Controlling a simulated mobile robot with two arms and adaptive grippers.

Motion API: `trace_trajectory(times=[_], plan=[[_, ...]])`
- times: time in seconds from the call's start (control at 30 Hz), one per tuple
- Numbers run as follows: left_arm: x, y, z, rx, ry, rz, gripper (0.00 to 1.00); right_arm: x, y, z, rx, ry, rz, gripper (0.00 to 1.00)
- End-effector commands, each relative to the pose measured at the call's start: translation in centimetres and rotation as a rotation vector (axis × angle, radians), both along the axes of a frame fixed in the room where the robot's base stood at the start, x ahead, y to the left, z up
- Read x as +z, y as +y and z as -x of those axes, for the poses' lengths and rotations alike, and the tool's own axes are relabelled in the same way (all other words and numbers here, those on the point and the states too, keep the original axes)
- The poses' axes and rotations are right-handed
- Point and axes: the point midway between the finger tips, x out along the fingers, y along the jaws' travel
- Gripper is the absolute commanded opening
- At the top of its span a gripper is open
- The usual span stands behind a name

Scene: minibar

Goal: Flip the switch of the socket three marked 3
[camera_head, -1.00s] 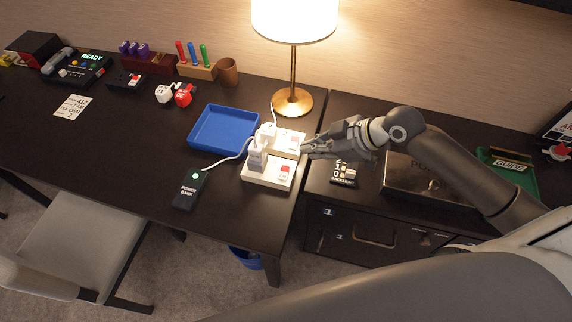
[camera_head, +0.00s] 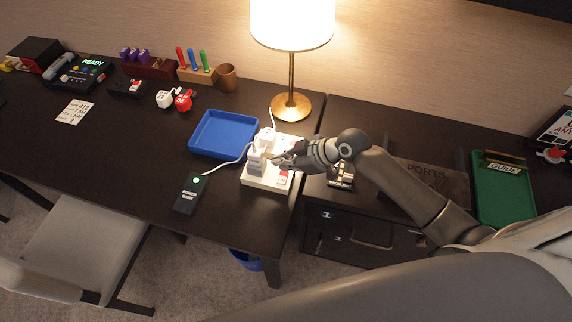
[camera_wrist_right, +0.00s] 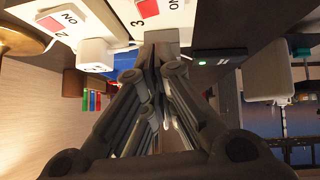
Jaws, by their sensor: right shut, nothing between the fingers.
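The white socket unit marked 3 (camera_wrist_right: 158,20) shows at the top of the right wrist view, with a red switch (camera_wrist_right: 147,8) beside the "ON" lettering. In the head view it is the near socket unit (camera_head: 262,184) by the desk's right edge, with a grey plug (camera_head: 257,162) in it. My right gripper (camera_head: 277,161) is shut and empty, its fingertips over this unit, close to the plug. I cannot tell whether they touch anything. The fingers (camera_wrist_right: 152,76) partly hide the plug in the wrist view. My left gripper is not in view.
A second socket unit marked 2 (camera_wrist_right: 75,14) adjoins it, with a white plug (camera_head: 265,137). The lamp base (camera_head: 291,107) and blue tray (camera_head: 224,131) stand behind. The power bank (camera_head: 190,194) and its cable lie to the left. The desk's front left is clear.

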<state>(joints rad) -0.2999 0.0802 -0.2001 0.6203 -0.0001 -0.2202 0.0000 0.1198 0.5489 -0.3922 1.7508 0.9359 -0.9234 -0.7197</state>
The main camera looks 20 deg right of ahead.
Motion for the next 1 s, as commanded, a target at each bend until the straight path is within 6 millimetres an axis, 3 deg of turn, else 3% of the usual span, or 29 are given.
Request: trace_trajectory(times=[0.1, 0.3, 1.0], plan=[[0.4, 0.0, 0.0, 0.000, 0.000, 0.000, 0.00, -1.8, -0.4, 0.0, -0.004, 0.005, 0.003, 0.00], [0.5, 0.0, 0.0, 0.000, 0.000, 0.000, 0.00, -3.1, -0.5, -0.2, -0.003, 0.003, 0.002, 0.00], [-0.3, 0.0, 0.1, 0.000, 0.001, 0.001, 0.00, -4.0, -0.7, -0.4, -0.002, 0.006, 0.003, 0.00]])
